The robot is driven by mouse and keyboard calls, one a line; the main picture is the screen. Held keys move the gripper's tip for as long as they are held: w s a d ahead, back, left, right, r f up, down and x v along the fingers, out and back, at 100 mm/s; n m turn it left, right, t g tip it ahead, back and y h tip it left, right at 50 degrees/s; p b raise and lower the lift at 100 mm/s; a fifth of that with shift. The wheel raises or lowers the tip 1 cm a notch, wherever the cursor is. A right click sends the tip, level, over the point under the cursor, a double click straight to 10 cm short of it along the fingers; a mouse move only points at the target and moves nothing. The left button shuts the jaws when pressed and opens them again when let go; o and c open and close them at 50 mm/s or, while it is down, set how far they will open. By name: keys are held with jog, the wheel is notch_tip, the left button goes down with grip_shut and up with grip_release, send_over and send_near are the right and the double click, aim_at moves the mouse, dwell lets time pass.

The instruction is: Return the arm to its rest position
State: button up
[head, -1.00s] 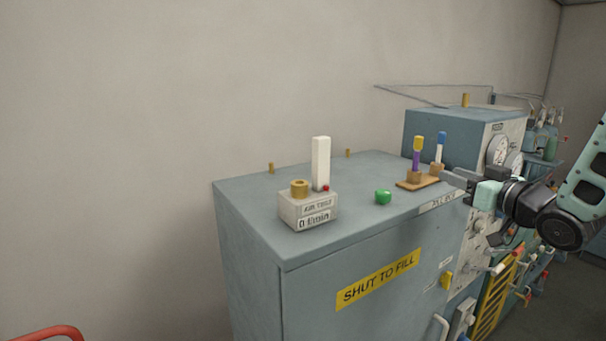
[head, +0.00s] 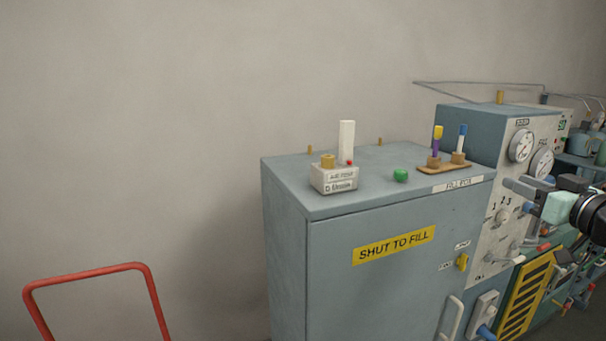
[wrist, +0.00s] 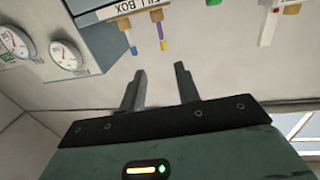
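My gripper (head: 525,190) is at the right edge of the head view, in front of the gauge panel and to the right of the blue-grey cabinet. In the wrist view my gripper (wrist: 160,88) shows two dark fingers standing apart with nothing between them. Much of my arm lies outside the head view. The fingers touch nothing that I can see.
The cabinet (head: 390,285) carries a meter block (head: 334,180), a green knob (head: 400,175) and a wooden stand (head: 432,169) with two coloured tubes. Gauges (head: 521,146) and levers crowd the right. A red rail (head: 85,273) stands at lower left.

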jog(key=s+a+f+n+g+h+b, duration=0.15)
jog(key=a+f+g, duration=0.35)
jog(key=a, duration=0.5)
jog(key=s+a+f+g+y+b, duration=0.15)
jog(key=a+f+g, duration=0.25)
jog(key=a+f, duration=0.45)
jog(key=s+a+f+n+g+h, duration=0.1)
jog(key=s+a+g, duration=0.2)
jog(key=s, duration=0.5)
jog(key=s+a+f+n+g+h+b, duration=0.1)
jog(key=s+a+g, duration=0.1)
jog(key=s+a, duration=0.3)
jog(key=s+a+f+n+g, duration=0.1)
jog(key=s+a+n+g, duration=0.1)
jog(key=s, duration=1)
jog(key=shift+a+f+g+h, duration=0.2)
jog(key=shift+a+g+h, duration=0.2)
jog(key=shift+a+g, duration=0.65)
jog(key=shift+a+t, duration=0.2)
jog(key=shift+t, duration=0.05)
